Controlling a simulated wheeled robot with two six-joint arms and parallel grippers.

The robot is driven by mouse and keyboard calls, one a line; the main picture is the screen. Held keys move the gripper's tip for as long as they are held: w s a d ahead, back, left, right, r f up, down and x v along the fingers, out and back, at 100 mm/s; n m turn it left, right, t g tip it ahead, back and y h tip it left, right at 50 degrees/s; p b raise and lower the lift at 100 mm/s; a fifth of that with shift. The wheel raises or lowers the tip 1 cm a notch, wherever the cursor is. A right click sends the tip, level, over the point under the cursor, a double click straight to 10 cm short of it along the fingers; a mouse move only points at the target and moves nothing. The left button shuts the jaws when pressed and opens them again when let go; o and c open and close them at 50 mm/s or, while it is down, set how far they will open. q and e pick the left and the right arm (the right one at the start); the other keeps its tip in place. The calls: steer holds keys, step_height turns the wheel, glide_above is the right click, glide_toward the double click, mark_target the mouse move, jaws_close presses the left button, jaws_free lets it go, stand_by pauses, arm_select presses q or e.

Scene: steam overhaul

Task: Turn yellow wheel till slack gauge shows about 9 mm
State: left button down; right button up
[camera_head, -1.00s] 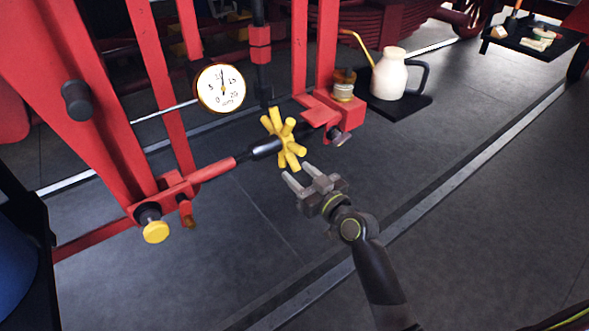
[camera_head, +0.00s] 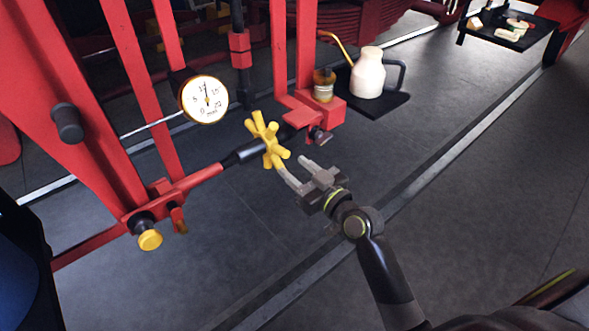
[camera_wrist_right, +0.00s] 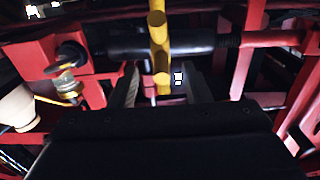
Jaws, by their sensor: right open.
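The yellow spoked wheel (camera_head: 268,140) sits on a dark and red rod between red frame parts. The slack gauge (camera_head: 204,98), round and white with a brass rim, has its needle pointing nearly straight up, near the 10 mark. My right gripper (camera_head: 293,165) is open and empty, just right of and below the wheel, its fingers pointing at it. In the right wrist view a spoke of the wheel (camera_wrist_right: 161,60) hangs in line with the gap between the fingers (camera_wrist_right: 160,88); I cannot tell whether they touch. My left gripper is not in view.
A cream oil can (camera_head: 368,75) stands on a dark mat behind, beside a small jar (camera_head: 324,86) on a red block. A yellow knob (camera_head: 150,239) sticks out at the rod's left end. A dark tray (camera_head: 508,32) is at the upper right.

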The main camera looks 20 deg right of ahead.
mark_target(276, 157)
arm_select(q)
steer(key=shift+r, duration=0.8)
arm_select(e)
steer(key=shift+w+a+r, duration=0.3)
steer(key=shift+w, duration=0.55)
steer(key=shift+w+a+r, duration=0.25)
steer(key=shift+w+a, duration=0.1)
steer(key=shift+w, duration=0.55)
steer(key=shift+w+a+r, duration=0.3)
steer(key=shift+w, duration=0.55)
steer(key=shift+c, duration=0.4)
jaws_close()
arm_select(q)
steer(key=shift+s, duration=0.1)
